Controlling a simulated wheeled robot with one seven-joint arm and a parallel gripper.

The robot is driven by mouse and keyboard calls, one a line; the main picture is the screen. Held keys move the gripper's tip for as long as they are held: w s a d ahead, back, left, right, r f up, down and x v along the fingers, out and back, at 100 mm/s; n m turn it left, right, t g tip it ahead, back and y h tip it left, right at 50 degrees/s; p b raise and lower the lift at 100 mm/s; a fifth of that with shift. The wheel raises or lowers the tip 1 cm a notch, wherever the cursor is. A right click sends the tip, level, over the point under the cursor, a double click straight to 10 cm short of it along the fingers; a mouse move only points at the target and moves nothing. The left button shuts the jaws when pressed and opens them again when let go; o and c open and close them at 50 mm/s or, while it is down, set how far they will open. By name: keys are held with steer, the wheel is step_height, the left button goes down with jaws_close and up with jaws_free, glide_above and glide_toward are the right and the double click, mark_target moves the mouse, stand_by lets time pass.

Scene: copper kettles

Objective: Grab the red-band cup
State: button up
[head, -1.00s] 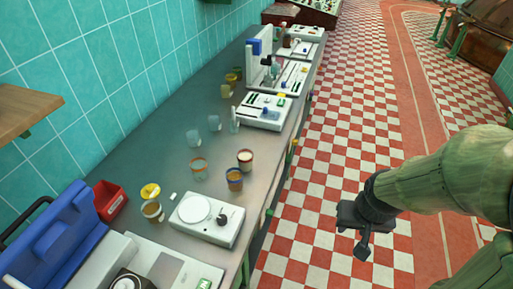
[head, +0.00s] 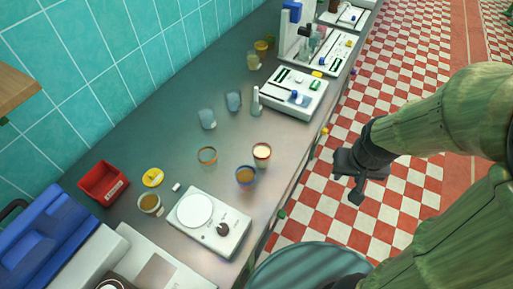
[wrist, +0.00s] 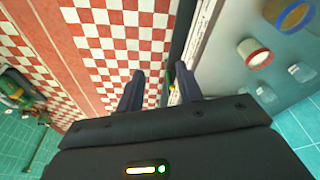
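The red-band cup (head: 261,153) stands upright on the grey counter, near its right edge, with pale contents. It also shows at the right of the wrist view as a pale cup with a red ring (wrist: 256,56). My gripper (head: 352,180) is out over the checkered floor, right of the counter and apart from the cup. In the wrist view its fingers (wrist: 160,84) are spread, with nothing between them.
A white scale (head: 208,222) stands in front of the cups. A red bin (head: 103,181) and blue case (head: 50,240) are at left.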

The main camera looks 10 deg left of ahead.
steer(key=shift+w, duration=0.35)
steer(key=shift+s, duration=0.1)
steer(key=shift+o, duration=1.1)
steer(key=o, duration=0.4)
steer(key=shift+a, duration=0.2)
steer(key=shift+o, duration=1.4)
steer(key=w+a+f+t+y+p, duration=0.1)
steer(key=w+a, duration=0.4)
steer(key=a, duration=0.6)
steer(key=shift+a+f+m+t+y+p, duration=0.3)
steer(key=shift+a+f+m+t+p, duration=0.05)
steer(key=shift+a+m+t, duration=0.05)
steer(key=s+a+f+m+t+h+p, duration=0.1)
steer(key=a+f+t+p, duration=0.1)
steer(key=a, duration=0.6)
steer(key=s+a+f+m+t+h+p, duration=0.1)
steer(key=s+a+f+t+h, duration=0.15)
steer(key=a, duration=0.45)
steer(key=s+a+r+t+h+p, duration=0.1)
steer(key=s+t+h, duration=0.1)
steer(key=s+t, duration=0.2)
steer(key=s, duration=0.2)
steer(key=shift+s+m, duration=0.3)
